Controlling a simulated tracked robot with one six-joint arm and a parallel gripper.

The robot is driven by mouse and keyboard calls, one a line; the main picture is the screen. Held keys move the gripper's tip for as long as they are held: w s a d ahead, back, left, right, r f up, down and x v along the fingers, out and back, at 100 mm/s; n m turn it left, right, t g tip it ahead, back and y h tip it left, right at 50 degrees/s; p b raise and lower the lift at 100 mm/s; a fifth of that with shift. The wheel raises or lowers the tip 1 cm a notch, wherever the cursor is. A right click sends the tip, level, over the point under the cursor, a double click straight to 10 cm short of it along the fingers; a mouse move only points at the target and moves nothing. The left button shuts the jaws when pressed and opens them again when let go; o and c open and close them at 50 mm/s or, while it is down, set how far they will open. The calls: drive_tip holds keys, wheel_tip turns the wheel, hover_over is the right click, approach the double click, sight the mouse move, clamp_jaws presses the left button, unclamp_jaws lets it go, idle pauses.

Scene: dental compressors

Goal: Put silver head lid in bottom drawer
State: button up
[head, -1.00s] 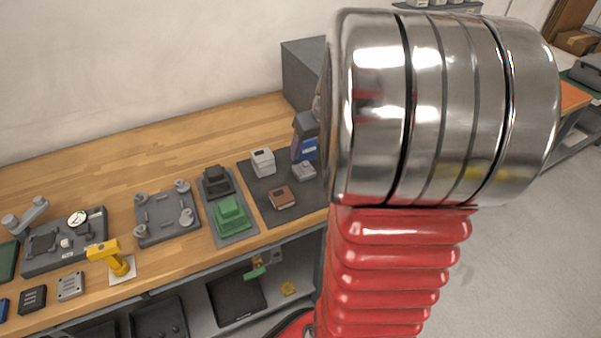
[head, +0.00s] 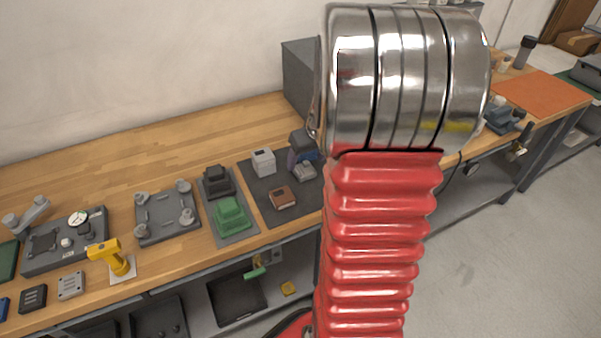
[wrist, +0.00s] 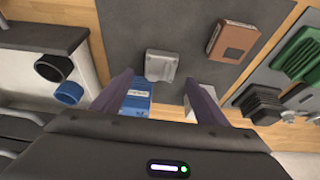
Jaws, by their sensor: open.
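A small silver-grey piece, which looks like the silver head lid (head: 304,171), lies on the dark grey mat (head: 262,205) on the bench. In the wrist view the silver piece (wrist: 161,65) is just beyond and between my fingertips. My gripper (wrist: 158,80) is open and empty, its two dark purple fingers on either side; no contact shows. In the head view my arm hides most of the gripper. A grey cabinet (head: 300,75) stands at the back of the bench, partly behind my arm. I cannot make out a bottom drawer.
A brown box (head: 283,198) and a white box (head: 263,161) share the mat. A blue labelled box (wrist: 137,98) is by my left finger in the wrist view. Green and dark blocks (head: 231,214) and a yellow tool (head: 112,256) stand left. The bench's back left is clear.

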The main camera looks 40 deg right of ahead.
sight(303, 168)
drive_tip(key=shift+x, duration=2.3)
drive_tip(key=shift+a, duration=0.1)
drive_tip(key=shift+c, duration=0.2)
drive_tip(key=c, duration=1.3)
drive_tip(key=shift+r, duration=0.1)
wheel_tip(303, 168, up, 10)
